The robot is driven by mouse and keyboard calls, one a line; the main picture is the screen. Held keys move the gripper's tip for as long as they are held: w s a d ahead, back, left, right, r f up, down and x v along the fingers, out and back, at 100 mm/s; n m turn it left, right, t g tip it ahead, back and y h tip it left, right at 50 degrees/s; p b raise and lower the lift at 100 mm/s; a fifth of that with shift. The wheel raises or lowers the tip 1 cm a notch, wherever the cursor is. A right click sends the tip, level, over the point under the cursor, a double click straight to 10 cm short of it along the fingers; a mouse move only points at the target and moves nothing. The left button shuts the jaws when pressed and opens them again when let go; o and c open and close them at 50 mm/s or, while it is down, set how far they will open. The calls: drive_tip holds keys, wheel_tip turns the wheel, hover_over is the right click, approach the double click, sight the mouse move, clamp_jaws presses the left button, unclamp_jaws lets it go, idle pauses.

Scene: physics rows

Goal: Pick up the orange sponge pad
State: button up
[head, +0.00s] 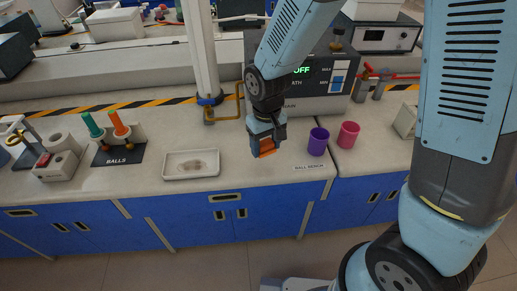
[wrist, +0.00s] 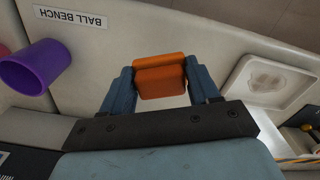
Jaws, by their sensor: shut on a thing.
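The orange sponge pad (wrist: 160,78) is between the two blue fingers of my gripper (wrist: 160,84) in the wrist view, with a finger against each side. In the head view, my gripper (head: 264,145) is shut on the orange pad (head: 266,148) over the bench, between the white tray and the purple cup. The fingers hide part of the pad in the head view. I cannot tell exactly how far the pad is above the bench top.
The white tray (head: 192,175) lies left of my gripper. A purple cup (head: 317,142) and a pink cup (head: 348,135) stand to its right. A white post (head: 203,50) and a grey bath unit (head: 310,85) stand behind. The bench's front edge is close.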

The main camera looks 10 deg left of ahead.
drive_tip(key=s+d+r, duration=0.6)
drive_tip(key=s+d, duration=0.1)
drive_tip(key=d, duration=0.1)
drive_tip(key=shift+d+r, duration=0.25)
drive_tip(key=shift+s, duration=0.1)
drive_tip(key=o, duration=0.5)
drive_tip(key=c, duration=0.3)
drive_tip(key=shift+s, duration=0.1)
